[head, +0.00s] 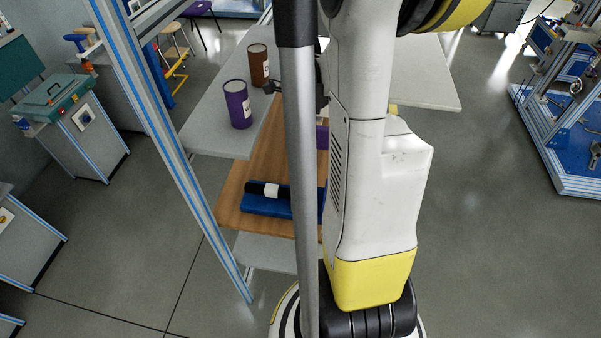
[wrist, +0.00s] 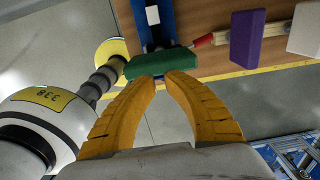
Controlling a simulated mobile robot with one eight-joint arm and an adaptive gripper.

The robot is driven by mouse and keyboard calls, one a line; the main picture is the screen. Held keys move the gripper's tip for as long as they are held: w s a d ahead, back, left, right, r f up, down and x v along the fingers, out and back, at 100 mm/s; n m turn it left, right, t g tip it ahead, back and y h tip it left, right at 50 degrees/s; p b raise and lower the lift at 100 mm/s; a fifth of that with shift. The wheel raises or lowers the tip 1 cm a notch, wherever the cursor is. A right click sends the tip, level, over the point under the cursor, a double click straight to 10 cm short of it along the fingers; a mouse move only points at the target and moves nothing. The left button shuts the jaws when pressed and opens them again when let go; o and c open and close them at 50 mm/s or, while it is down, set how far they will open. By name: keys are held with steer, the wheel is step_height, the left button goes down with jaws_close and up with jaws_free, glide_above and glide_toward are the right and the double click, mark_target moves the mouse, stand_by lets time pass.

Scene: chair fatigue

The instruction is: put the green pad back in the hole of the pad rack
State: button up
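The green pad (wrist: 161,62) is a long green slab centred just beyond my fingertips in the wrist view. My gripper (wrist: 160,78) has its orange fingers drawn together, tips nearly meeting at the pad's near edge; it looks shut on the pad, though the grip point is small and dark. The pad covers part of a blue object with a black part (wrist: 150,24) behind it. A wooden rod with a red tip (wrist: 203,41), a purple block (wrist: 246,38) and a white block (wrist: 304,30) lie to the right. I cannot make out the hole. My gripper is hidden in the head view.
In the head view a black roll with a white label (head: 271,190) lies on a blue base (head: 268,207) on the brown tabletop (head: 245,170). Purple (head: 237,106) and brown (head: 257,66) canisters stand on the grey table (head: 210,128). My arm hides the middle. Frame posts stand at left.

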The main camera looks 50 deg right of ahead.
stand_by(0.3)
step_height(320, 180, up, 12)
stand_by(0.4)
steer(key=a+n+t, duration=0.7)
steer(key=a+n, duration=2.3)
steer(key=n, duration=0.1)
steer(key=f+b, duration=0.7)
steer(key=b, duration=0.1)
steer(key=f+b, duration=0.7)
steer(key=f, duration=0.1)
steer(key=w+f+b, duration=0.1)
steer(key=f+b, duration=0.7)
steer(key=shift+d+b, duration=0.2)
steer(key=shift+b, duration=0.1)
